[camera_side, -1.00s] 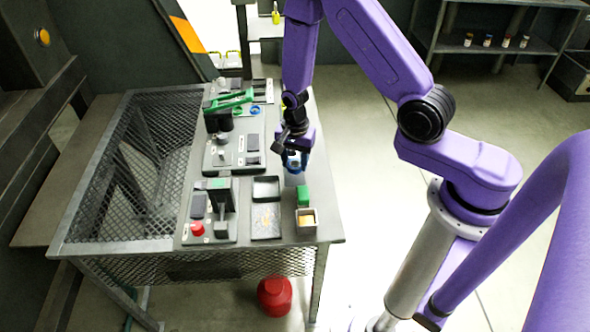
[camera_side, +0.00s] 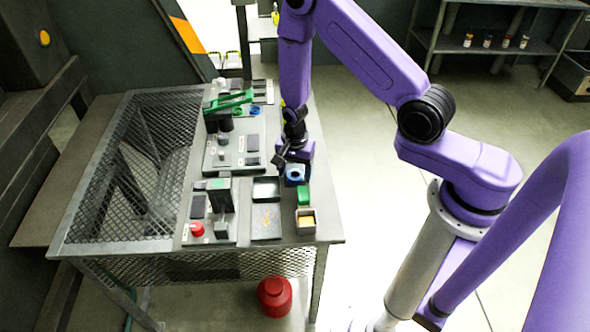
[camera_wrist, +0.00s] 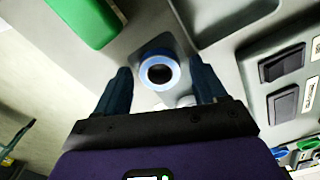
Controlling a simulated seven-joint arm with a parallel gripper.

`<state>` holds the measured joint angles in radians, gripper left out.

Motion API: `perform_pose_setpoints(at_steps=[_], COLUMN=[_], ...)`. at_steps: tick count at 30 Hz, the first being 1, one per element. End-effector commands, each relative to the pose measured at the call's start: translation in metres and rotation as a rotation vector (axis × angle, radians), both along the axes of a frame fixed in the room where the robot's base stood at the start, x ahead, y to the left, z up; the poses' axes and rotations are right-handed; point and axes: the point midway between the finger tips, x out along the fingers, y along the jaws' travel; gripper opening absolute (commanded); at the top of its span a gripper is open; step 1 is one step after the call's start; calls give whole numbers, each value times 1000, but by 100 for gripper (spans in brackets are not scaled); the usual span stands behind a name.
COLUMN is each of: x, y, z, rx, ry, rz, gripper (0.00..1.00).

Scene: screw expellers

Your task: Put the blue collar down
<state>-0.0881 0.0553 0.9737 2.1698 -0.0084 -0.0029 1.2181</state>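The blue collar (camera_side: 294,173) is a short ring near the right edge of the table. In the wrist view the collar (camera_wrist: 160,70) shows a blue rim, a pale inner wall and a dark hole. My gripper (camera_wrist: 161,64) is over it, with one dark finger on each side. The fingers stand apart, with a gap between each and the collar. In the side view my gripper (camera_side: 292,163) is low, just behind the collar, and its fingers are partly hidden.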

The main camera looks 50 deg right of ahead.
Motion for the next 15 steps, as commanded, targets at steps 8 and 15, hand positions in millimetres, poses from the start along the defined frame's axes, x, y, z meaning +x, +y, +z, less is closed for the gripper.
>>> perform_pose_setpoints(at_steps=[8, 15], x=[0, 1], y=[0, 0], z=[2, 24], rx=[0, 0], ry=[0, -3], rz=[0, 0], gripper=[71, 71])
